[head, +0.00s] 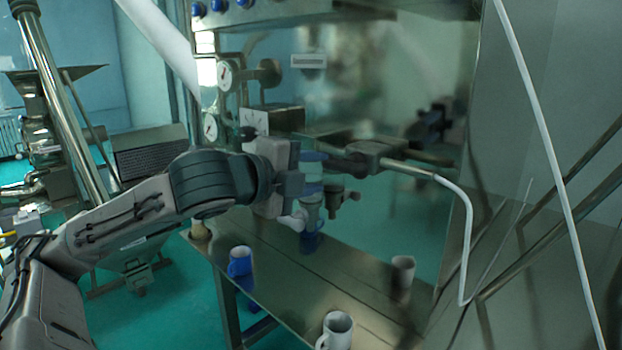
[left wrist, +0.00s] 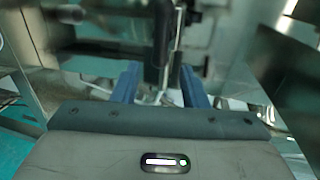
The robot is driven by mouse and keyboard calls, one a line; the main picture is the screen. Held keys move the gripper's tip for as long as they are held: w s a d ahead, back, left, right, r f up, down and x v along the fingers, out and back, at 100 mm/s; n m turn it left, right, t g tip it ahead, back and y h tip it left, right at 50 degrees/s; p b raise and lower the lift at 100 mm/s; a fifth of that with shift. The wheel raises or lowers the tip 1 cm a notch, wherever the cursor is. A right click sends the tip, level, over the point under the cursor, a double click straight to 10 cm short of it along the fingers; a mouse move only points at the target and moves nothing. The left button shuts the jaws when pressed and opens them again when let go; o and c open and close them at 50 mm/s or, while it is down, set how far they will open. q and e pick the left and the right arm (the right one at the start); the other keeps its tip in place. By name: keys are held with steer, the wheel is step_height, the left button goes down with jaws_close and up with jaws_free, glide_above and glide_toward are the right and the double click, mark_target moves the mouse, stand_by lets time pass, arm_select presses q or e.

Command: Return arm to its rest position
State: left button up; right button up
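My left arm reaches in from the left in the head view, and its gripper (head: 314,178) is close to the shiny metal panel (head: 345,75). In the left wrist view the two blue fingers of this gripper (left wrist: 160,90) stand well apart. A dark upright part (left wrist: 161,45) and a thin bright rod show in the space between or beyond them, with no visible contact. The exact gap to the panel is hard to judge. My right arm and gripper are not in view.
A metal shelf (head: 270,278) below the gripper carries a blue mug (head: 239,264) and a white mug (head: 337,332). Gauges (head: 226,76) and a grey handle fitting (head: 385,152) with a pale hose (head: 468,225) are near the arm. Mirror images show in the panel.

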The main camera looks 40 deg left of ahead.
arm_select(q)
steer(key=shift+f, duration=0.1)
stand_by(0.5)
step_height(320, 180, down, 27)
steer(key=d+n+g, duration=0.3)
steer(key=n+g, duration=0.1)
steer(key=n, duration=0.4)
steer(key=s+d+f+n+g+y, duration=0.1)
steer(key=s+d+f+n+g, duration=0.3)
steer(key=s+f, duration=0.75)
steer(key=s+d+f+n+g+y, duration=0.15)
steer(key=s+f+n+g, duration=0.35)
steer(key=s+f, duration=0.65)
step_height(320, 180, down, 34)
steer(key=w+a+n+b, duration=0.1)
steer(key=w+a+b, duration=0.1)
steer(key=a+b, duration=0.1)
steer(key=s+f+g+b, duration=0.1)
steer(key=s+f+b, duration=0.1)
steer(key=s+f, duration=1.7)
step_height(320, 180, down, 3)
steer(key=shift+a+n+g+b, duration=0.3)
steer(key=shift+a+b, duration=0.05)
steer(key=shift+a, duration=0.1)
